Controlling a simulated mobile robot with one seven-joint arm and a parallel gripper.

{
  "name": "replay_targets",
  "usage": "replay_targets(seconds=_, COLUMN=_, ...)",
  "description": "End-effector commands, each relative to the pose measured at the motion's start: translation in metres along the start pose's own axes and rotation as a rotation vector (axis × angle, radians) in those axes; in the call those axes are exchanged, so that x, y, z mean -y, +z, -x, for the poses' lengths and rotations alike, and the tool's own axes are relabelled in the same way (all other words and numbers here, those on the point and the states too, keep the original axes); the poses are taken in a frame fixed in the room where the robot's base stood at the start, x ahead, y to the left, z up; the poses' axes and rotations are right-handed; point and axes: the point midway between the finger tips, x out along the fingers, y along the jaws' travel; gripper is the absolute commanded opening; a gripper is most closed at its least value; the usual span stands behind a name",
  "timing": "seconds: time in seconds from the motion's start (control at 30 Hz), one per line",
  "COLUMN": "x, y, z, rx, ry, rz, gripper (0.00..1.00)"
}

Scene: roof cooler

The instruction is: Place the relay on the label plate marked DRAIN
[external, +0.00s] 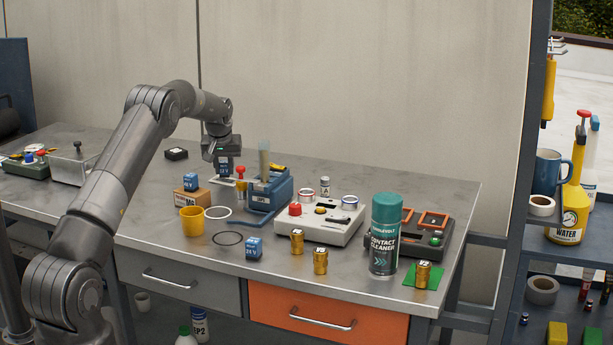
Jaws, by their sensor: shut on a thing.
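My gripper (227,174) points down over the back middle of the bench. A similar blue block (190,181) sits on a brown box to the left, and another (254,248) stands on the bench near the front edge. A thin pale plate (228,182) shows just below the gripper; I cannot tell its marking. I cannot read the word DRAIN anywhere. Whether the held block touches anything below is too small to tell.
A blue device (272,193) with a clear tube stands right of the gripper. Further right are a white control box (322,219), brass cylinders (320,261) and a tall spray can (384,238).

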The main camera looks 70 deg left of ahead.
Motion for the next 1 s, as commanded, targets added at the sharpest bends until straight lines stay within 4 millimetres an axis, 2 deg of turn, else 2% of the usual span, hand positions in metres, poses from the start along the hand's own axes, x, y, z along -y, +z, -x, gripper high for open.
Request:
replay_targets(seconds=0.1, x=0.0003, y=0.0042, z=-0.0105, rx=-0.001, ry=0.0, rz=0.0, gripper=0.05)
replay_targets(seconds=0.43, x=-0.0001, y=0.0055, z=-0.0134, rx=-0.001, ry=0.0, rz=0.0, gripper=0.05)
replay_targets(seconds=0.47, x=-0.0001, y=0.0054, z=-0.0133, rx=-0.001, ry=0.0, rz=0.0, gripper=0.28)
replay_targets(seconds=0.7, x=-0.0001, y=0.0053, z=-0.013, rx=-0.001, ry=0.0, rz=0.0, gripper=0.48)
replay_targets(seconds=1.0, x=0.0, y=0.0039, z=-0.01, rx=-0.002, ry=0.0, rz=0.001, gripper=0.49)
